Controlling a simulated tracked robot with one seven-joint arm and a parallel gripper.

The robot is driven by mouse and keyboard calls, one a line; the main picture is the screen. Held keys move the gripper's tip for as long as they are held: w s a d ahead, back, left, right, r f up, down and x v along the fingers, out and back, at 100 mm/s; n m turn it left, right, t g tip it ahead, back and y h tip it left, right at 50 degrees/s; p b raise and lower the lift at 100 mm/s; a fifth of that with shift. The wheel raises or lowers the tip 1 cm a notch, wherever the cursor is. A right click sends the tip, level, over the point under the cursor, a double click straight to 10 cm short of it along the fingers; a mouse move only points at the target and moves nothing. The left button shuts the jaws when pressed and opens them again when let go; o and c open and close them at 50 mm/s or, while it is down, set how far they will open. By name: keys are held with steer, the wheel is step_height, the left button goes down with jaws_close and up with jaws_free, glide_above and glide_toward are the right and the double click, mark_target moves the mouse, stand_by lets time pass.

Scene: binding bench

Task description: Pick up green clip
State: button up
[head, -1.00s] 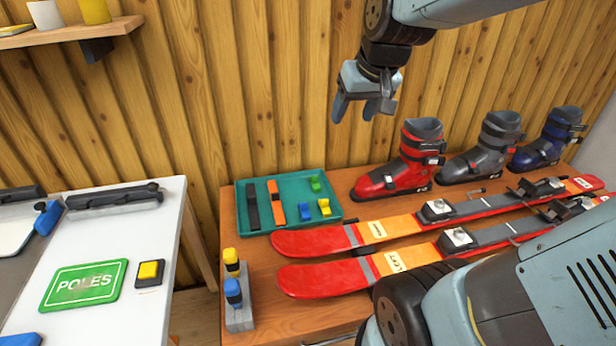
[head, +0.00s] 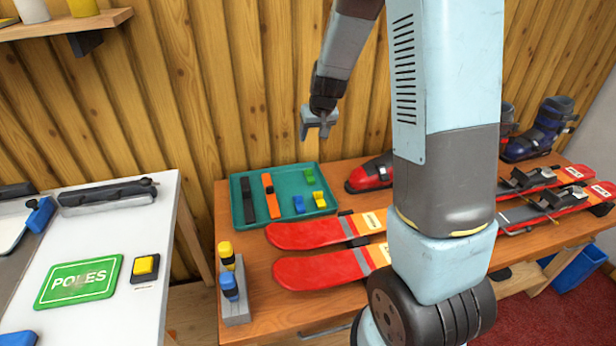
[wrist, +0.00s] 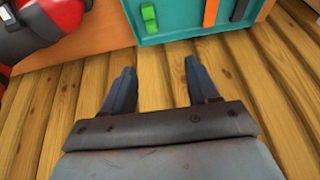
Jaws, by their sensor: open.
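The green clip (head: 309,175) lies in the back right part of a teal tray (head: 241,215) on the wooden bench. In the wrist view the green clip (wrist: 149,17) shows near the top edge, beyond my fingertips. My gripper (head: 317,134) hangs in the air above and behind the tray's right end, in front of the plank wall. In the wrist view my gripper (wrist: 158,75) has its two fingers spread wide with nothing between them.
The tray also holds a black strap (head: 247,200), an orange strap (head: 271,196), a blue clip (head: 299,204) and a yellow clip (head: 319,200). Red skis (head: 310,270) lie in front and to the right. A red boot (head: 368,175) stands right of the tray, partly behind my arm.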

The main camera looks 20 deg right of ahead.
glide_toward(309, 169)
steer(key=shift+h, duration=0.3)
steer(key=shift+a+x, duration=0.15)
steer(key=shift+x, duration=2.55)
steer(key=shift+a+x, duration=0.1)
steer(key=shift+x, duration=2.6)
steer(key=shift+s, duration=0.1)
jaws_close()
